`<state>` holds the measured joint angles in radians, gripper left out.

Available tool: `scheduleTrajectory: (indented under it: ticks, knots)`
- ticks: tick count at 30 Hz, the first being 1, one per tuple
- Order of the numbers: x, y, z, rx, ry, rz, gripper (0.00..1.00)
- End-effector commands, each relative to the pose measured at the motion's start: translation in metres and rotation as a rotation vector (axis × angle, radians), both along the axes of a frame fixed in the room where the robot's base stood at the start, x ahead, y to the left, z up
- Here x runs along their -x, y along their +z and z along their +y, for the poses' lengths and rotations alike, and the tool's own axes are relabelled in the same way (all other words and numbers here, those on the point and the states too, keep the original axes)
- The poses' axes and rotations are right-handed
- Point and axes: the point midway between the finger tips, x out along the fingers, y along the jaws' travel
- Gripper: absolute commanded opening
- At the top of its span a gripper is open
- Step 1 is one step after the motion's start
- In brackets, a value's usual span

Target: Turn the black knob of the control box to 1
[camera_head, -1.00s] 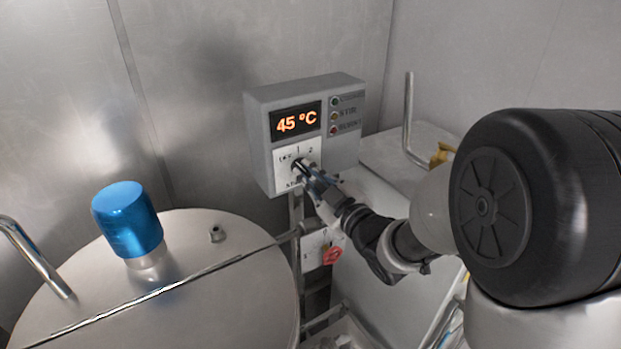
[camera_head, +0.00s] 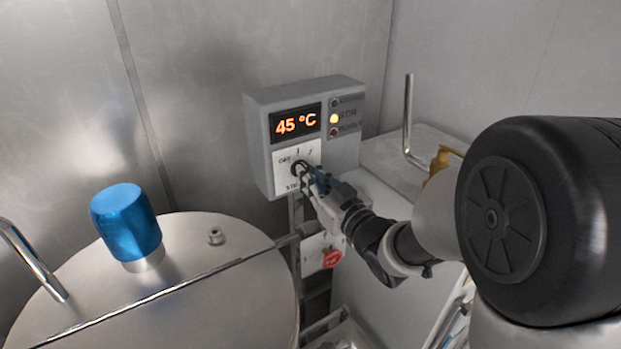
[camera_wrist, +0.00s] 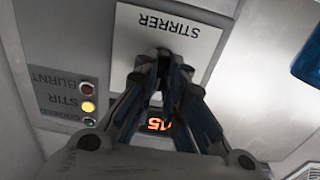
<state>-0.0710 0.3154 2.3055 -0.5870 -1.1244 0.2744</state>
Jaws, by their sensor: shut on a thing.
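The grey control box (camera_head: 262,147) is on the wall in the head view, with a lit "45 °C" display (camera_head: 296,122). Its white plate (camera_head: 283,163) carries a dial scale, and the wrist view shows the plate upside down with the word STIRRER (camera_wrist: 185,22). The black knob (camera_head: 297,167) is on this plate, mostly hidden by my gripper. My gripper (camera_head: 307,175) is shut on the knob; its fingers also show in the wrist view (camera_wrist: 163,68). The knob's exact setting cannot be told. The STIR lamp (camera_head: 334,119) glows yellow.
A steel tank (camera_head: 190,285) with a blue cap (camera_head: 127,220) stands at the left. A red handle (camera_head: 332,259) is below the box. A bent metal pipe (camera_head: 408,120) and a yellow part (camera_head: 441,160) are at the right.

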Motion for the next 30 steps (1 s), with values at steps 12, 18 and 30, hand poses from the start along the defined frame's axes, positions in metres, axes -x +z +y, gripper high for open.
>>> scheduleTrajectory:
  ticks: [12, 18, 30]
  knots:
    - [-0.0005, 0.0018, 0.0003, -0.006, 0.000, -0.001, 0.11]
    - [-0.0003, 0.0012, 0.0002, -0.005, 0.000, 0.000, 0.25]
    - [0.0006, 0.0004, -0.0007, -0.005, 0.000, 0.002, 0.31]
